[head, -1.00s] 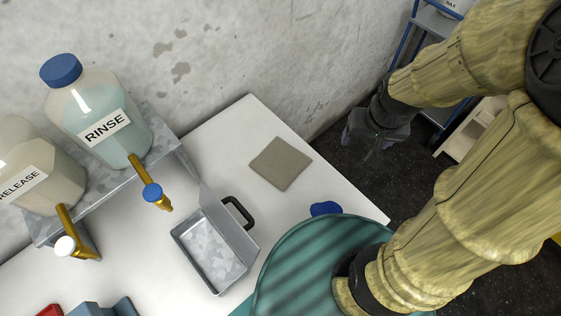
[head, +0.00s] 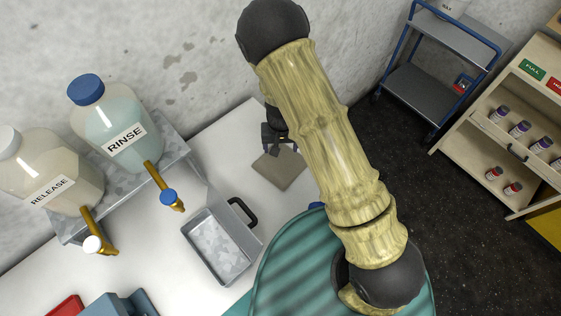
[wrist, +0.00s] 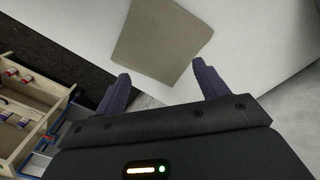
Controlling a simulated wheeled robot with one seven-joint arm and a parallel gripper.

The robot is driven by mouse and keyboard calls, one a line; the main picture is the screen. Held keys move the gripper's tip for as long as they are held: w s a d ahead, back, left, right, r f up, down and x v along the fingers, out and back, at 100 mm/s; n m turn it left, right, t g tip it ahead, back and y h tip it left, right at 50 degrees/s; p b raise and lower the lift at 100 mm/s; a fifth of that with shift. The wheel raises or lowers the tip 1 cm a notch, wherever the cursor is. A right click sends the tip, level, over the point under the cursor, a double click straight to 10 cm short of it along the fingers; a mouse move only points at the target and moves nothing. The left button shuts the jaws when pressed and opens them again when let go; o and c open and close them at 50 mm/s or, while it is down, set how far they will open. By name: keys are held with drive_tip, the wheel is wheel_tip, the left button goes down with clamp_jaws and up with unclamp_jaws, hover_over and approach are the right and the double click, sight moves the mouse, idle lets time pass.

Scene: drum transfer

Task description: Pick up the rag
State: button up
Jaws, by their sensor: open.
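The rag (head: 278,170) is a flat grey-brown square lying on the white table (head: 222,133), near its back right edge. In the head view my gripper (head: 280,148) is over the rag's far edge, and my arm partly hides it. In the wrist view the rag (wrist: 160,42) lies beyond the fingertips, towards the top of the picture. My gripper (wrist: 163,80) is open there, with its two dark fingers apart and nothing between them.
A grey metal pan (head: 215,252) with a black handle sits left of my arm. RINSE (head: 115,125) and RELEASE (head: 50,175) bottles stand on a metal shelf. A blue cart (head: 430,95) and a wooden shelf (head: 505,125) stand at right.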

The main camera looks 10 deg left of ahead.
sight(281, 166)
drive_tip(key=shift+f, duration=0.3)
wheel_tip(281, 166, down, 10)
drive_tip(key=b, duration=0.8)
drive_tip(key=shift+r, duration=0.15)
drive_tip(key=shift+s, duration=0.1)
drive_tip(key=shift+s, duration=0.1)
drive_tip(key=shift+c, duration=0.3)
drive_tip(key=shift+s+b, duration=0.15)
drive_tip(key=shift+b, duration=0.15)
clamp_jaws()
wheel_tip(281, 166, up, 12)
drive_tip(key=p, duration=1)
drive_tip(key=shift+w, duration=0.3)
